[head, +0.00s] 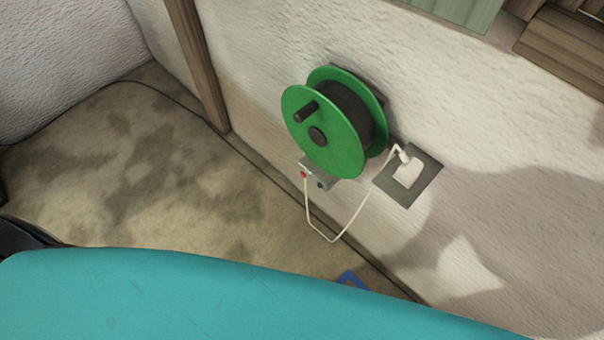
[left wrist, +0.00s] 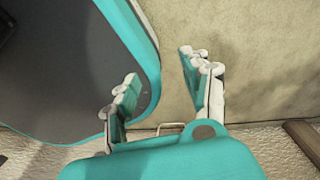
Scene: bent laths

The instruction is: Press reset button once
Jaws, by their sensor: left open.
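A green cable reel (head: 325,125) with dark cable wound on it is mounted on the white wall in the head view. Below it, a small grey box (head: 313,170) is partly hidden by the reel. The box carries a small red button-like part (head: 303,174) and a dark green one (head: 320,184); I cannot read any label, so which is the reset button is unclear. My left gripper (left wrist: 160,66) shows only in the left wrist view, open and empty, with its fingers apart. The reel and box do not show in that view. My right gripper is in neither view.
A white cord (head: 335,238) hangs from the box to a white plug (head: 407,170) at a grey wall plate (head: 422,182). A wooden post (head: 198,65) stands left of the reel. A blue object (head: 351,280) is partly hidden low down. The stained floor (head: 140,165) at left looks clear.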

